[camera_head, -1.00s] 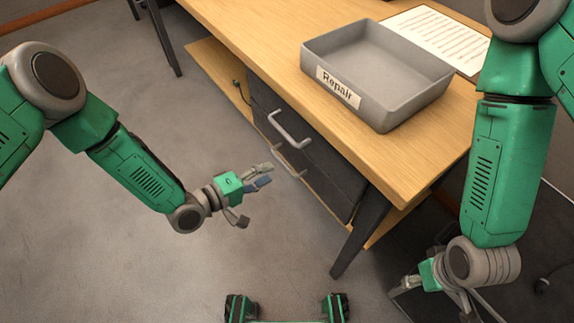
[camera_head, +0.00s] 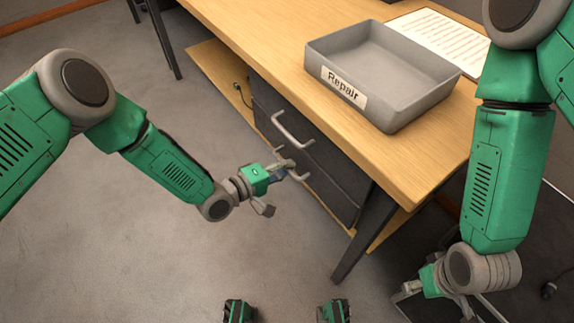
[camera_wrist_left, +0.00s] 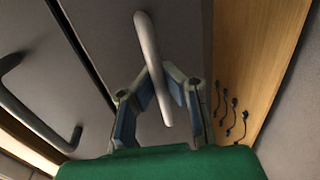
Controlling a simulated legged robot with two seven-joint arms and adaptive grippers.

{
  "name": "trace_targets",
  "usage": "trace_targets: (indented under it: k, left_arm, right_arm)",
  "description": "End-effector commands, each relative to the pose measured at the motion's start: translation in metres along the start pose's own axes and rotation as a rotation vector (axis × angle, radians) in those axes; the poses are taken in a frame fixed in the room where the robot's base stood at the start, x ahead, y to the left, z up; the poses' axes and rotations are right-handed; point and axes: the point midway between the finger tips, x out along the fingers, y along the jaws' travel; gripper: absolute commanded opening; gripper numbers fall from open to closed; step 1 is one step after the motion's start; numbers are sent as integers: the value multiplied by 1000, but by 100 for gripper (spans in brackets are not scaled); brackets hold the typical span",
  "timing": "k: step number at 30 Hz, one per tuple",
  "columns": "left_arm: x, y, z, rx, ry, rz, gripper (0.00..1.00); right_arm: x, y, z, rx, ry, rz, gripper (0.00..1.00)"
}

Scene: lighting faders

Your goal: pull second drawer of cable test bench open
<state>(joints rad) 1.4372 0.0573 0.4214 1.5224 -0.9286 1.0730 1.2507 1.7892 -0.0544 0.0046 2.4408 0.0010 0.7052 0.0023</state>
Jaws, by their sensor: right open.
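The cable test bench (camera_head: 230,30) has a dark drawer unit under its wooden top. Its upper drawer has a grey bar handle (camera_head: 293,132). The second drawer's handle (camera_head: 303,175) is lower and partly hidden by my left gripper (camera_head: 286,168). In the left wrist view, that handle (camera_wrist_left: 152,60) runs between the two fingers of my left gripper (camera_wrist_left: 160,80), with the tips close on either side. I cannot tell whether they press on it. Both drawers look closed. My right gripper (camera_head: 440,290) is low at the right, open and away from the drawers.
A grey tray labelled Repair (camera_head: 385,110) and a printed sheet (camera_head: 440,38) lie on the bench top. A dark bench leg (camera_head: 362,235) stands right of the drawers. Floor at the left is clear.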

Motion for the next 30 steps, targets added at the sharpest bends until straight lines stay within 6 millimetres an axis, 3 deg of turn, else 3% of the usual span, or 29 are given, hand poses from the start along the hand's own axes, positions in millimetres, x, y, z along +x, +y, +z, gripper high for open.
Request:
trace_targets:
  k: [8,14,30]
  left_arm:
    - [-7,-3,-2,0,6,-6,0]
    - [-35,-8,-3,-2,8,-9,0]
    - [-177,-39,-3,-2,10,-11,0]
  right_arm:
    - [-1,0,0,0,0,0,43]
    - [-7,0,0,0,0,0,43]
    - [-24,0,-1,0,0,0,43]
